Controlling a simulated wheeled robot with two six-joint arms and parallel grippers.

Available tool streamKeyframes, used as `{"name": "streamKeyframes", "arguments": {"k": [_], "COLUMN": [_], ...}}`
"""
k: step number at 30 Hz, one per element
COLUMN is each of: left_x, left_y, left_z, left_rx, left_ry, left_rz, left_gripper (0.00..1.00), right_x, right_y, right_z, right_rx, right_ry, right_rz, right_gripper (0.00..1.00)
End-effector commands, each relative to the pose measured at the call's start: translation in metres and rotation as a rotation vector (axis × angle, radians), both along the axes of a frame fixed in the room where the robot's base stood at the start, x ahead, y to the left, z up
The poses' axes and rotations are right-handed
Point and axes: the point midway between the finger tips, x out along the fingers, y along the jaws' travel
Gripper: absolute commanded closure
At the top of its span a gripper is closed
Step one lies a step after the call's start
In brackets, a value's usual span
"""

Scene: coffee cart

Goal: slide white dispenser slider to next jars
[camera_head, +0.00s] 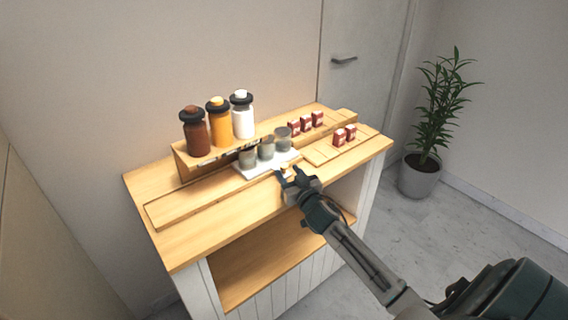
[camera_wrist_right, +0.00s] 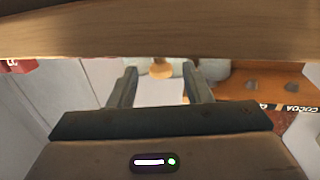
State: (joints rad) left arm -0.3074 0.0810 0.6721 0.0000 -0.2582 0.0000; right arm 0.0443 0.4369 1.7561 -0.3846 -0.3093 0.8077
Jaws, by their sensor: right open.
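The white dispenser slider (camera_head: 252,171) lies on the wooden rail of the cart and carries several grey glass jars (camera_head: 266,150). A small wooden knob (camera_head: 285,168) sits at its front edge; it also shows in the right wrist view (camera_wrist_right: 161,69). Three dispensers with black collars, brown (camera_head: 194,130), orange (camera_head: 219,125) and white (camera_head: 242,116), stand on the raised shelf above and behind the jars. My right gripper (camera_head: 288,173) is open at the knob, which shows between and beyond its fingers in the wrist view. Contact cannot be told. My left gripper is not in view.
Several small red boxes (camera_head: 306,123) stand on the right part of the cart, with two more red boxes (camera_head: 345,135) on a wooden board (camera_head: 322,153). The wooden rail (camera_head: 190,203) is empty left of the slider. A potted plant (camera_head: 419,176) stands on the floor at right.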

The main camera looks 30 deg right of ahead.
Motion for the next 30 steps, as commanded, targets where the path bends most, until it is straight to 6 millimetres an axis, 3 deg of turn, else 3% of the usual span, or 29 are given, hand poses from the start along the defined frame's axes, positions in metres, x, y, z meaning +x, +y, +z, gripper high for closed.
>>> {"name": "streamKeyframes", "arguments": {"k": [7, 19, 26, 30], "left_x": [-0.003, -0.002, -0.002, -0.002], "left_y": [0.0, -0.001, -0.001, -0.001], "left_z": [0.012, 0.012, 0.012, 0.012], "left_rx": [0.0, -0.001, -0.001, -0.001], "left_ry": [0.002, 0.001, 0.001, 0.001], "left_rz": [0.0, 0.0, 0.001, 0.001], "left_gripper": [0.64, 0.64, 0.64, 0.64], "right_x": [0.03, 0.035, 0.035, 0.035], "right_y": [-0.004, -0.005, -0.005, -0.004], "right_z": [0.001, 0.0, 0.0, 0.0], "right_rx": [0.001, 0.0, 0.0, 0.0], "right_ry": [0.0, 0.0, 0.0, 0.0], "right_rz": [0.0, 0.001, 0.001, 0.001], "right_gripper": [0.55, 0.55, 1.0, 1.0]}}
